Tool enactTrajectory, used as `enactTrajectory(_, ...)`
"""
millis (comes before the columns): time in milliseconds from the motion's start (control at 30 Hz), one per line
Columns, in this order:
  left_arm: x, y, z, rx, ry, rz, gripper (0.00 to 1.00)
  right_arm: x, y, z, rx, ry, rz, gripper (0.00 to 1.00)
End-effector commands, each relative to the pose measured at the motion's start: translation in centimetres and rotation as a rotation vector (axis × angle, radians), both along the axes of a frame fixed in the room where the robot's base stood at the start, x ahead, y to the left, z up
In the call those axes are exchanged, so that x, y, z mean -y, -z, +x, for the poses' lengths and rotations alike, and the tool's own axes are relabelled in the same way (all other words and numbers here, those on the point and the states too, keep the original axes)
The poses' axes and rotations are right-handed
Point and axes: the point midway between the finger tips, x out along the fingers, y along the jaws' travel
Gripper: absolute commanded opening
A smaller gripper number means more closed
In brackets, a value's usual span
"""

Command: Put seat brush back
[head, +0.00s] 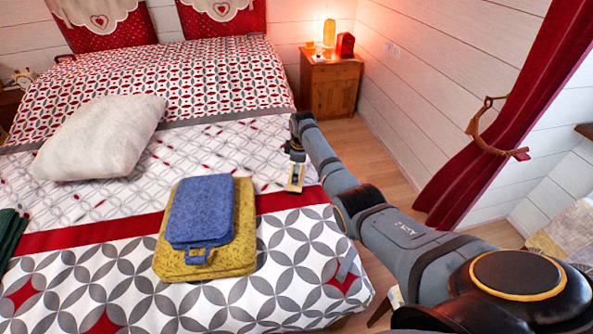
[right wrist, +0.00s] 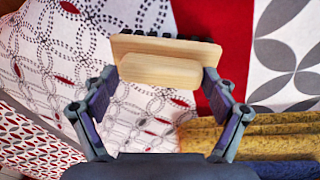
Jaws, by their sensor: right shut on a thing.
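The seat brush (right wrist: 165,68) is a pale wooden block with a raised wooden grip and dark bristles along its far edge. My right gripper (right wrist: 164,80) is shut on it, with one finger at each end of the block. In the head view the brush (head: 295,178) shows small at the right edge of the bed, below my right gripper (head: 294,157). I cannot tell whether the brush touches the bedspread. My left gripper is not in view.
The patterned bed (head: 100,207) fills the left. It carries a grey cushion (head: 100,137), a blue folded cloth (head: 199,210) on a yellow one (head: 228,255), and dark green cloth (head: 10,235). A wooden nightstand (head: 331,88) and a red curtain (head: 505,120) stand beyond.

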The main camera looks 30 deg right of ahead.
Motion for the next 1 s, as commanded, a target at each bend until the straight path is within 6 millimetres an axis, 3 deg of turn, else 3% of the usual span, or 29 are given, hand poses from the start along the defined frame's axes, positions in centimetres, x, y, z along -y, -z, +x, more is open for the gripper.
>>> enactTrajectory(200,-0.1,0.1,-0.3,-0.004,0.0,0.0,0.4,0.0,0.2,0.0,0.0,0.0,0.0,0.56)
enactTrajectory(233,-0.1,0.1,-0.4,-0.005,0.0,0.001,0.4,0.0,0.3,0.0,0.0,0.0,0.0,0.87)
enactTrajectory(333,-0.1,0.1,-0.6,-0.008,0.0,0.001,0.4,0.0,0.2,0.0,0.0,0.0,0.0,1.0)
enactTrajectory(733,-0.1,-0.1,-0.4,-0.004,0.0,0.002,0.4,0.0,-0.3,0.0,0.0,0.001,0.0,1.0)
enactTrajectory(867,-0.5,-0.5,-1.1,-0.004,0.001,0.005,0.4,0.0,-2.5,-0.3,0.002,0.001,0.0,1.0)
enactTrajectory(1000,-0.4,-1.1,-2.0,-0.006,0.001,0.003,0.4,0.0,-6.0,-0.9,0.004,0.0,0.0,1.0)
